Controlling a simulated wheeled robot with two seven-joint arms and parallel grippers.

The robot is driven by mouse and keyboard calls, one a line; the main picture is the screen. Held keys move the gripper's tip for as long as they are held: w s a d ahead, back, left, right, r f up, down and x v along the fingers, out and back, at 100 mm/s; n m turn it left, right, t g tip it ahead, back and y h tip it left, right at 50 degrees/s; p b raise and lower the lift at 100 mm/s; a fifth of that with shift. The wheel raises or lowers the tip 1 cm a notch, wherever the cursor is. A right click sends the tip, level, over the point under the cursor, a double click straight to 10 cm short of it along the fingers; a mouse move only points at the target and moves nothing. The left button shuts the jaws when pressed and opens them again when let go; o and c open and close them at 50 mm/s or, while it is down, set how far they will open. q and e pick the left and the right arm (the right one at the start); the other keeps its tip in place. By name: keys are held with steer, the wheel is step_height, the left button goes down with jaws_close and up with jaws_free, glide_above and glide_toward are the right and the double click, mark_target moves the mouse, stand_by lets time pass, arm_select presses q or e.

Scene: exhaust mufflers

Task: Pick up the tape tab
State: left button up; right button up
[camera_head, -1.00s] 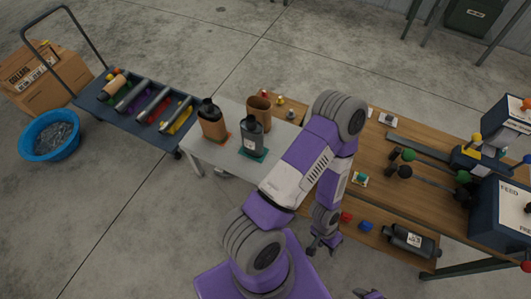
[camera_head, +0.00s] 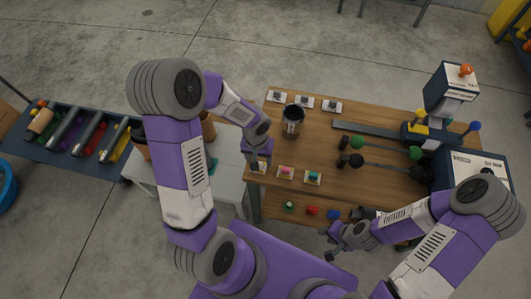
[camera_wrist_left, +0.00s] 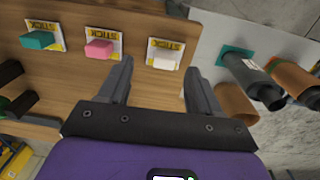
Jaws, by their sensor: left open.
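Three tape tabs sit on yellow "STICK" cards along the near left edge of the wooden table. In the left wrist view they are a white tab (camera_wrist_left: 166,56), a pink tab (camera_wrist_left: 98,49) and a teal tab (camera_wrist_left: 39,40). The pink tab (camera_head: 286,171) and teal tab (camera_head: 313,176) also show in the head view; the white one is mostly hidden by my left gripper (camera_head: 258,167). In the left wrist view my left gripper (camera_wrist_left: 158,80) is open and empty, with the white tab between and beyond its fingertips. My right gripper (camera_head: 333,242) is near the table's front, its jaws unclear.
A dark canister (camera_head: 292,122) stands behind the tabs. Levers with green and black knobs (camera_head: 356,160) are to the right. A grey side table (camera_wrist_left: 252,25) with mufflers adjoins at left. Red and blue pieces (camera_head: 313,211) lie at the front.

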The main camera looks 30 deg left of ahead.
arm_select(q)
steer(key=shift+w+a+r, duration=0.15)
steer(key=shift+w+a, duration=0.3)
steer(key=shift+a, duration=0.05)
steer(key=shift+a+f, duration=0.1)
steer(key=shift+f, duration=0.25)
step_height(320, 180, down, 6)
steer(key=shift+f+b, duration=0.15)
steer(key=shift+b, duration=1)
steer(key=shift+w, duration=0.1)
steer(key=c, duration=1.1)
